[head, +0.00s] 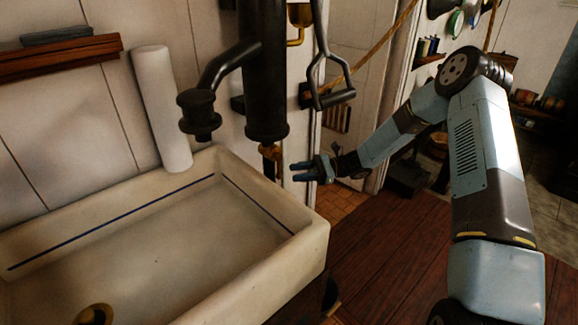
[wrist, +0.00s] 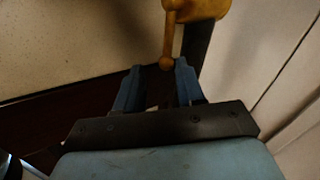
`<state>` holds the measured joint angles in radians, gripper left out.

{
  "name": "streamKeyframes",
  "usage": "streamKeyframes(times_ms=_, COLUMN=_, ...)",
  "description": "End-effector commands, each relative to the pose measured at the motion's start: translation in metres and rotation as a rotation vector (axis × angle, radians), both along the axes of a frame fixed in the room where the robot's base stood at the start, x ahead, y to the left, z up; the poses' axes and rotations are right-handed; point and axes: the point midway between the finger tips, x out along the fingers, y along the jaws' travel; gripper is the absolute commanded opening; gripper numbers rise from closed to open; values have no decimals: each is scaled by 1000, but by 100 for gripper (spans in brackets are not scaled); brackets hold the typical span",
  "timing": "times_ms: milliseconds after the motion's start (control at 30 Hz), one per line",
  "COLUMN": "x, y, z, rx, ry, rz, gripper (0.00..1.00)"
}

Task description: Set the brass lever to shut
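The brass lever (wrist: 168,40) shows in the wrist view as a thin rod with a ball at its lower end, beside a brass body (wrist: 207,8). In the head view, the brass fitting (head: 270,152) sits below the black pump, behind the sink's right corner, and is partly hidden. My gripper (head: 294,173) is just right of this fitting, its fingers pointing left. In the wrist view my gripper (wrist: 158,66) is open, with the lever's ball end between the fingertips in the picture. I cannot tell whether either finger touches it.
The pale sink (head: 315,245) fills the lower left. The black pump (head: 264,70) with its spout (head: 198,112) stands above its back corner, its handle (head: 332,97) hanging to the right. A white roll (head: 161,110) leans at the wall. Wooden floor (head: 385,250) lies below my arm.

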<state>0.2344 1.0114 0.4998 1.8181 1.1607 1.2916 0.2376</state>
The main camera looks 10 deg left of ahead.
Motion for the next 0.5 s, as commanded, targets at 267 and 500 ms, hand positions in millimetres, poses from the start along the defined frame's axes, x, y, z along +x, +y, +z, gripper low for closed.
streamKeyframes(times_ms=267, x=4, y=-15, z=-7, rx=-1, ry=1, rz=-2, gripper=38)
streamKeyframes(times_ms=500, x=7, y=-27, z=-12, rx=-1, ry=1, rz=-2, gripper=38)
